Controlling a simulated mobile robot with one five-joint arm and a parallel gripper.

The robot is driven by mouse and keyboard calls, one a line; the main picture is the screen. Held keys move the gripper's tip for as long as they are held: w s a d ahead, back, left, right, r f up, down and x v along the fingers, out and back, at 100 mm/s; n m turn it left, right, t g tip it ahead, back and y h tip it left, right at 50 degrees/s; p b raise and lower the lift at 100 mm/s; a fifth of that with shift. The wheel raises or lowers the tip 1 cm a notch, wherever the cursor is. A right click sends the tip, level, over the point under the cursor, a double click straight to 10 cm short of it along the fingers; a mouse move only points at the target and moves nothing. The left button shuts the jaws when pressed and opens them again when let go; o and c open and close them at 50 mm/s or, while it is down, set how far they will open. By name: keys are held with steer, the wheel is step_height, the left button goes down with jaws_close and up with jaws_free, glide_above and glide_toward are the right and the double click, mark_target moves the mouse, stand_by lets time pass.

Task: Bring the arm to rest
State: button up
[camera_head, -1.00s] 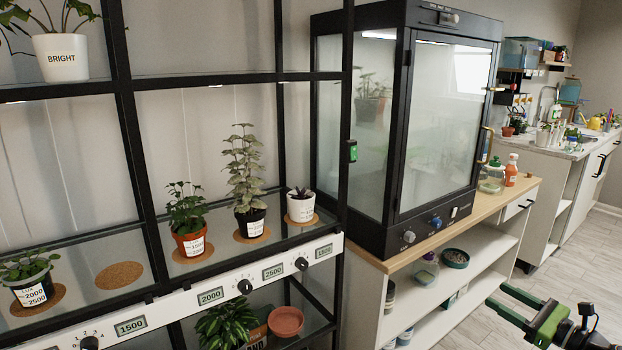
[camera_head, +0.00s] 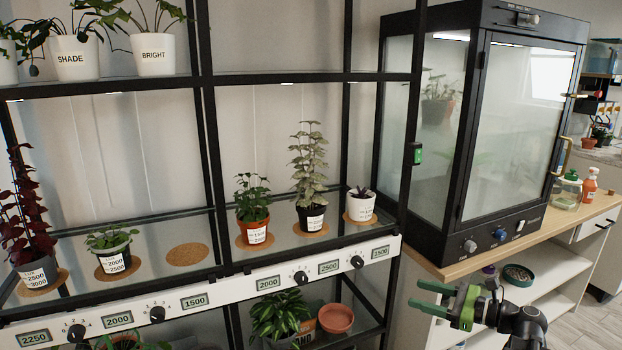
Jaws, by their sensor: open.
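My gripper (camera_head: 437,299) is at the lower right, in front of the white cabinet. Its green and dark jaws point left, apart from each other, with nothing between them. My arm comes in from the bottom right edge, and its lower links are cut off by the frame. The gripper touches no plant, pot or shelf that I can see.
A black plant rack (camera_head: 208,120) with potted plants and a dial strip (camera_head: 225,290) fills the left. A glass-fronted cabinet (camera_head: 520,130) stands on a wooden counter (camera_head: 560,232). An empty cork mat (camera_head: 187,254) lies on the middle shelf. A terracotta saucer (camera_head: 336,318) sits lower.

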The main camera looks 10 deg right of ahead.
steer(key=w+a+f+n+g, duration=0.2)
steer(key=a+f+n+g, duration=0.15)
steer(key=a, duration=0.75)
steer(key=w+a+f+n+g, duration=0.1)
steer(key=a+f+n+g, duration=0.3)
steer(key=a, duration=0.7)
steer(key=s+a+f+n+g+h, duration=0.5)
steer(key=a+f+n+h, duration=0.2)
steer(key=a+f+n, duration=0.35)
steer(key=d+f+n+h, duration=0.3)
steer(key=d+n+h, duration=0.2)
steer(key=d+n, duration=0.3)
step_height(320, 180, up, 28)
steer(key=d+m+p, duration=0.1)
steer(key=p, duration=2.7)
